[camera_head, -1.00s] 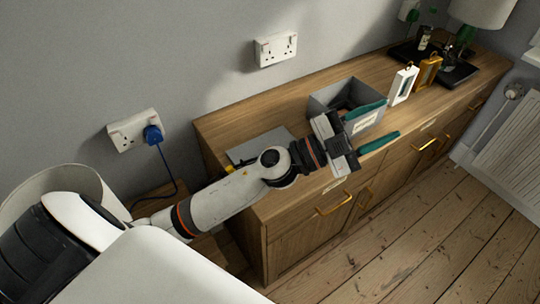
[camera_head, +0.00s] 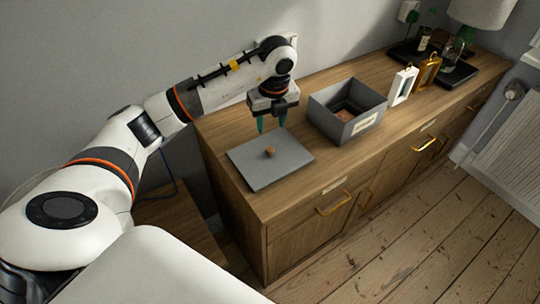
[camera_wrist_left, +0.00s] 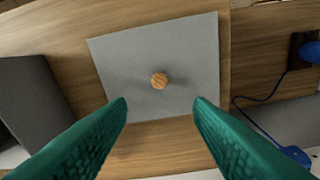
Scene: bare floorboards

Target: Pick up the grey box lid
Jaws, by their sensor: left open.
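The grey box lid (camera_head: 270,160) lies flat on the left part of the wooden sideboard top. It has a small round wooden knob (camera_head: 269,152) at its middle. In the left wrist view the lid (camera_wrist_left: 190,50) and its knob (camera_wrist_left: 159,80) show between and beyond the fingers. My left gripper (camera_head: 271,124) points down above the far side of the lid, with its green fingers apart and nothing between them; they also show in the left wrist view (camera_wrist_left: 160,102). My right gripper is not in view.
An open grey box (camera_head: 371,123) stands right of the lid, with something brownish inside. A white lantern (camera_head: 402,85) and an amber lantern (camera_head: 427,71) stand farther right, near a dark tray (camera_head: 460,75). The wall is close behind.

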